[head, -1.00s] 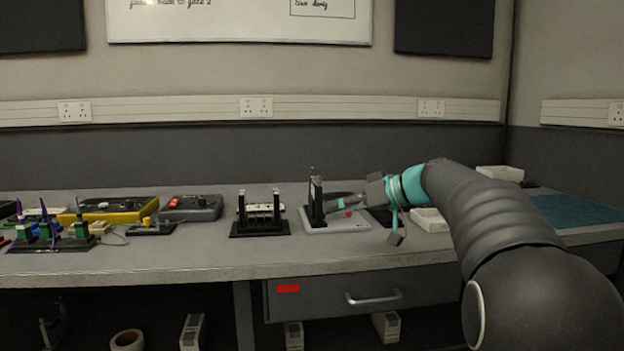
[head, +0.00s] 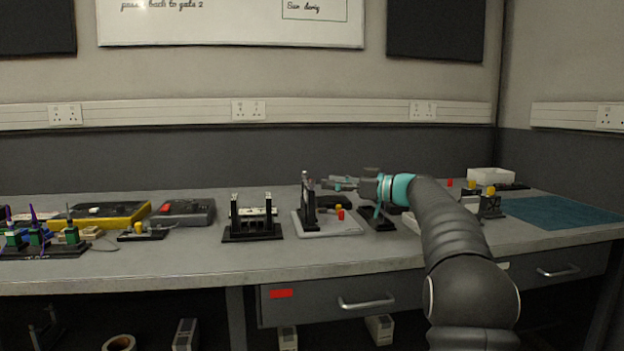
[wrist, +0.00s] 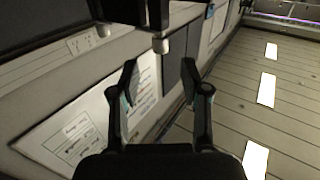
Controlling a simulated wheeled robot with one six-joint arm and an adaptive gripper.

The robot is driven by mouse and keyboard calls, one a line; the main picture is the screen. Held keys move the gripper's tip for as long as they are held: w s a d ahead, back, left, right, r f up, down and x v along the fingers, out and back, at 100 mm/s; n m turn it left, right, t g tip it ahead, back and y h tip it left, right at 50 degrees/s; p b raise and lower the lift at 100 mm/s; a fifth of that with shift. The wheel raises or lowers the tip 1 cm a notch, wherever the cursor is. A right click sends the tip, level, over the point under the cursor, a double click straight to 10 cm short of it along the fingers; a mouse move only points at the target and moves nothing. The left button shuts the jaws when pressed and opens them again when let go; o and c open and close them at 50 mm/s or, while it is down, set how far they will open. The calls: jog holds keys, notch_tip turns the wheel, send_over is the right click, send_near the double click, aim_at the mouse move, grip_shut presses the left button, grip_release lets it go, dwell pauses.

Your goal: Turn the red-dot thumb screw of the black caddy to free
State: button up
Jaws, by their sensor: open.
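A black upright piece (head: 309,201), which I take to be the black caddy, stands on a pale plate (head: 328,229) at mid-bench. My gripper (head: 332,183) points left, just right of the upright's upper part. In the wrist view my gripper (wrist: 158,70) is open and empty, and a black body (wrist: 150,12) with a pale round-ended knob (wrist: 160,45) shows beyond the fingertips. No red dot shows there.
A black stand with white-topped posts (head: 253,222) is to the left. Further left are a grey box (head: 184,212) and a yellow-edged case (head: 107,215). At right are a white tray (head: 490,176) and a teal mat (head: 562,212). The bench front is clear.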

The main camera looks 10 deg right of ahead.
aim_at(311, 181)
jog(key=p+x, duration=0.1)
jog(key=x, duration=0.5)
jog(key=shift+w+a, duration=0.25)
jog(key=shift+a, duration=0.1)
jog(key=shift+d, duration=0.15)
grip_shut()
